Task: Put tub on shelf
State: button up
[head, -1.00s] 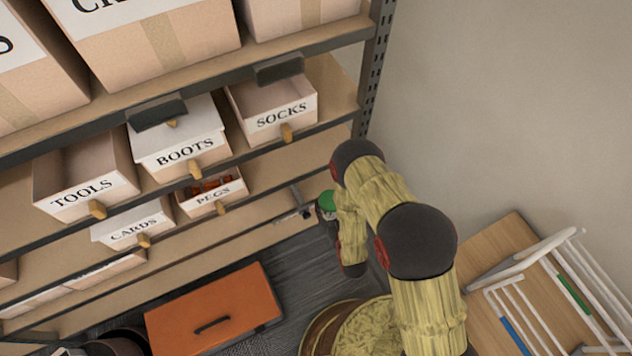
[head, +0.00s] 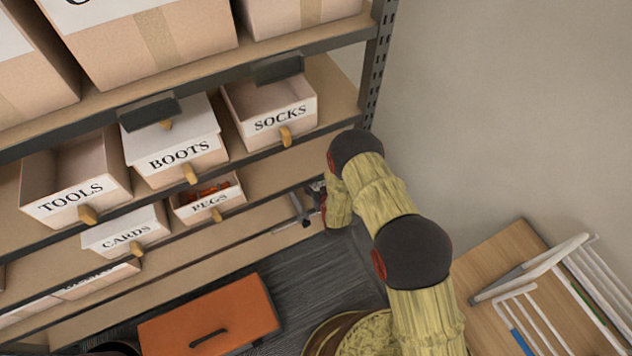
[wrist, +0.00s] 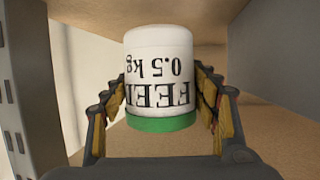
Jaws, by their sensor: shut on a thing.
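The tub (wrist: 160,65) is white with a green end and black lettering, FEED 0.5 kg, upside down in the wrist view. My gripper (wrist: 160,82) is shut on it, one finger on each side. In the head view my gripper (head: 303,207) is by the right end of the lower shelf boards, and the tub is mostly hidden by my arm. The shelf (head: 295,160) has bare board right of the PEGS bin. Tan shelf boards (wrist: 275,130) surround the tub in the wrist view; I cannot tell whether it touches one.
Bins marked PEGS (head: 207,203), CARDS (head: 125,235), BOOTS (head: 180,155), SOCKS (head: 280,120) and TOOLS (head: 70,200) fill the shelves leftward. A perforated post (head: 378,70) stands at the right end. An orange box (head: 210,315) and a wooden board with a white rack (head: 545,290) are below.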

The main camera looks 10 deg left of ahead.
jog(key=shift+w+a, duration=0.15)
jog(key=shift+w, duration=0.1)
jog(key=shift+f, duration=0.2)
jog(key=shift+f+b, duration=0.85)
jog(key=shift+f, duration=0.75)
jog(key=shift+r, duration=0.1)
jog(key=o, duration=1.6)
jog(key=shift+f, duration=0.2)
jog(key=shift+o, duration=0.2)
jog(key=shift+r, duration=0.1)
